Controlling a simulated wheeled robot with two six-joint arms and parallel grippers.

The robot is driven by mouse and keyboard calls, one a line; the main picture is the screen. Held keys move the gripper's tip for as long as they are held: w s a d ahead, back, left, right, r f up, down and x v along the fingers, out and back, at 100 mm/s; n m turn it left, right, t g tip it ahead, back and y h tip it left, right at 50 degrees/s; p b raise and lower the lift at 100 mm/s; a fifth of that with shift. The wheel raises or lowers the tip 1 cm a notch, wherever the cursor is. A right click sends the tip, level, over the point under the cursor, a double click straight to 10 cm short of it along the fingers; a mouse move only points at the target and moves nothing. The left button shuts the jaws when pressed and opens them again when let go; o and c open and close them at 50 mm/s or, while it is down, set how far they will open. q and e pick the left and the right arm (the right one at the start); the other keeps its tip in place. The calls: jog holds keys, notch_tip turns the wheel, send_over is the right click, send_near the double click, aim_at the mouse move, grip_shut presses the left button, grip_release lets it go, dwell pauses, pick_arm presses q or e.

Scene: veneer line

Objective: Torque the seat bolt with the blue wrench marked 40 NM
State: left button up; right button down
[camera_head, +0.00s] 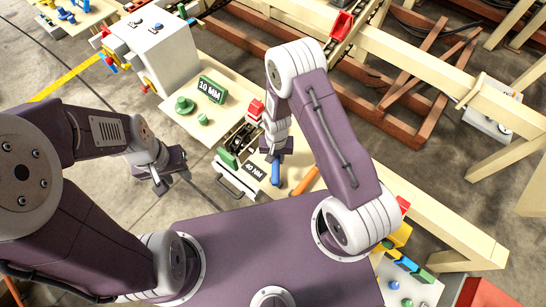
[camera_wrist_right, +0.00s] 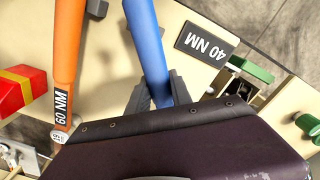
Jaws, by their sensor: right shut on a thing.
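The blue wrench (camera_head: 276,172) is between the fingers of my right gripper (camera_head: 274,155), over the pale bench top. In the right wrist view the blue shaft (camera_wrist_right: 147,45) runs down between the two dark fingers (camera_wrist_right: 158,97), which are shut on it. A dark plate marked 40 NM (camera_wrist_right: 207,43) lies beside it; the plate also shows in the head view (camera_head: 255,170). The wrench's lower end is hidden by my gripper. My left gripper (camera_head: 170,180) hangs empty over the floor at left, its fingers apart. I cannot make out the seat bolt for certain.
An orange wrench marked 60 NM (camera_wrist_right: 66,50) lies close beside the blue one. A red and yellow block (camera_wrist_right: 20,90) is further left. A 10 MM sign (camera_head: 211,90), green knobs (camera_head: 185,105) and a grey-white machine (camera_head: 158,45) stand beyond. Floor at left is clear.

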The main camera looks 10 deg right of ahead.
jog(key=shift+r, duration=0.15)
jog(key=shift+r+p, duration=2.25)
jog(key=shift+r, duration=0.2)
